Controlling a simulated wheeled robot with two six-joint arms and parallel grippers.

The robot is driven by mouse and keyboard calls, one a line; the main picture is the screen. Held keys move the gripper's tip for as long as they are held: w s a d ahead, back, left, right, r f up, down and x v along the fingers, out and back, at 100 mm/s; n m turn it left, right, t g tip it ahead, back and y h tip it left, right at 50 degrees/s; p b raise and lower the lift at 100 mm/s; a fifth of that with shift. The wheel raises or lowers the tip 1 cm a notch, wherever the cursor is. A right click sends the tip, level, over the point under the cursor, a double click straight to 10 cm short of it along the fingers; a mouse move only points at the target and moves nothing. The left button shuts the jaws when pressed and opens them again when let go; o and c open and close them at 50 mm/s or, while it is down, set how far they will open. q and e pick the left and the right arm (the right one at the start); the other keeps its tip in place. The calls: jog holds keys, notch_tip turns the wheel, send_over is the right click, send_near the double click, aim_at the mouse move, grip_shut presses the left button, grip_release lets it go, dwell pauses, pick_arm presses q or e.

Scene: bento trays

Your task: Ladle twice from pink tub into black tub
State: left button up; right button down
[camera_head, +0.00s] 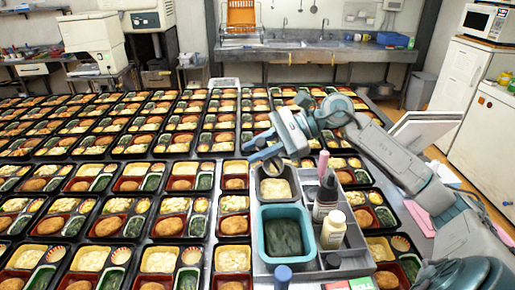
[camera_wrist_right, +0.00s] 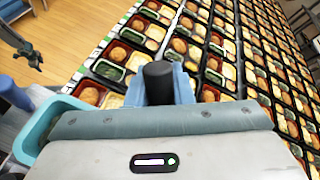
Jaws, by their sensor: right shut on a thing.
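My right gripper (camera_head: 268,152) is above the far end of the grey tray, just behind a dark-rimmed tub (camera_head: 259,190) with pale food. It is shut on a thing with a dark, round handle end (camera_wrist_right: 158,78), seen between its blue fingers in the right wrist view. The lower end of the held thing cannot be made out. A teal tub (camera_head: 262,238) with dark green food stands nearer, in front of the dark-rimmed tub. It also shows in the right wrist view (camera_wrist_right: 30,140). I see no clearly pink tub. My left gripper is not in view.
Beside the tubs stand a dark bottle (camera_head: 326,198), a cream bottle (camera_head: 333,232) and a pink-topped item (camera_head: 323,163). A blue upright cylinder (camera_head: 283,277) is at the front. Rows of filled bento trays (camera_head: 160,262) crowd the table, leaving little free room.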

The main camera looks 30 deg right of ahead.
aim_at(257, 139)
jog(key=shift+r+m+y+p, duration=0.5)
jog(key=shift+r+y+p, duration=0.2)
jog(key=shift+r+p, duration=0.1)
jog(key=shift+a+f+y+b, duration=0.1)
jog(key=shift+f+y+b, duration=0.2)
jog(key=shift+b, duration=0.25)
jog(key=r+m+y+b, duration=0.1)
jog(key=m+b, duration=0.1)
jog(key=shift+r+y+b, duration=0.2)
jog(key=shift+y+b, duration=0.1)
jog(key=shift+y, duration=0.1)
jog(key=shift+r+m+y+b, duration=0.4)
jog(key=shift+r+b, duration=0.05)
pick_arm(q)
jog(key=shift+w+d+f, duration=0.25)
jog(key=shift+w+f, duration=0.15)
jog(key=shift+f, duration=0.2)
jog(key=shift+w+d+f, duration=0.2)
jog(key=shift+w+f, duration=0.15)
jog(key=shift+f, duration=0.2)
pick_arm(e)
jog(key=shift+r, duration=0.35)
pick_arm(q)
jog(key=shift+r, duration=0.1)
